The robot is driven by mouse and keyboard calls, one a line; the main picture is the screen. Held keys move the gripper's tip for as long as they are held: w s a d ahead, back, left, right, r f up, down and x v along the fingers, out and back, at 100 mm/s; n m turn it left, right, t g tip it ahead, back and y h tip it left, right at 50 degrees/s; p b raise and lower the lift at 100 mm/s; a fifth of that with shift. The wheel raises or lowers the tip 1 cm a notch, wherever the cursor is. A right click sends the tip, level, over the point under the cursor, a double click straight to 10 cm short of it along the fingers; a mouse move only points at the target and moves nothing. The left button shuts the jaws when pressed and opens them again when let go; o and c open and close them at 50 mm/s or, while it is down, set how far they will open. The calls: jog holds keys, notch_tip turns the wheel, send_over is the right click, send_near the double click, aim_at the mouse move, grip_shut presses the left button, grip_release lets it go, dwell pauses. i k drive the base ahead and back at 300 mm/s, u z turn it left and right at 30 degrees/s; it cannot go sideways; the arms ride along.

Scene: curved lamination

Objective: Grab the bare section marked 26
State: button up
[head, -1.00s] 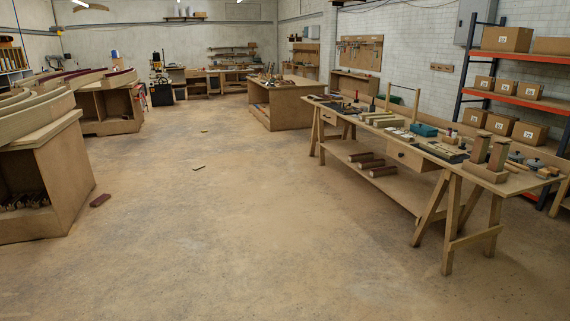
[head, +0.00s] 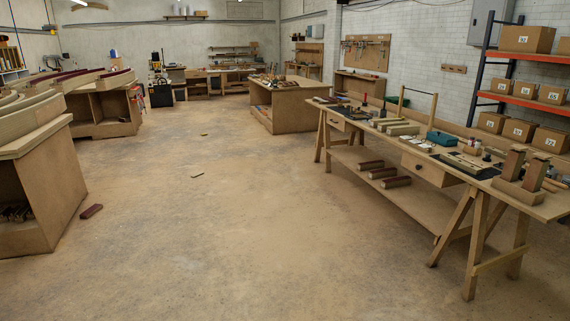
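No number 26 is readable, so I cannot tell which piece is the section marked 26. Pale, bare curved wooden sections (head: 32,120) lie on the near left wooden stand (head: 45,180), cut off by the picture's left edge. Behind them, curved sections with dark red tops (head: 88,79) lie on a second stand (head: 105,112). Pale bare wooden blocks (head: 398,130) lie on the long trestle table (head: 515,205) at right. My gripper is not in view.
Several dark-ended rolls or blocks (head: 382,173) lie on the trestle's lower shelf. A dark red block (head: 91,211) and small scraps (head: 197,175) lie on the floor. A workbench (head: 288,119) stands at the back. Numbered cardboard boxes (head: 526,39) fill the right rack. The middle floor is open.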

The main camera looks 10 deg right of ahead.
aim_at(407, 129)
jog(key=z, duration=0.15)
jog(key=i, duration=2.4)
jog(key=z, duration=0.65)
jog(key=i, duration=1.55)
jog(key=z, duration=0.25)
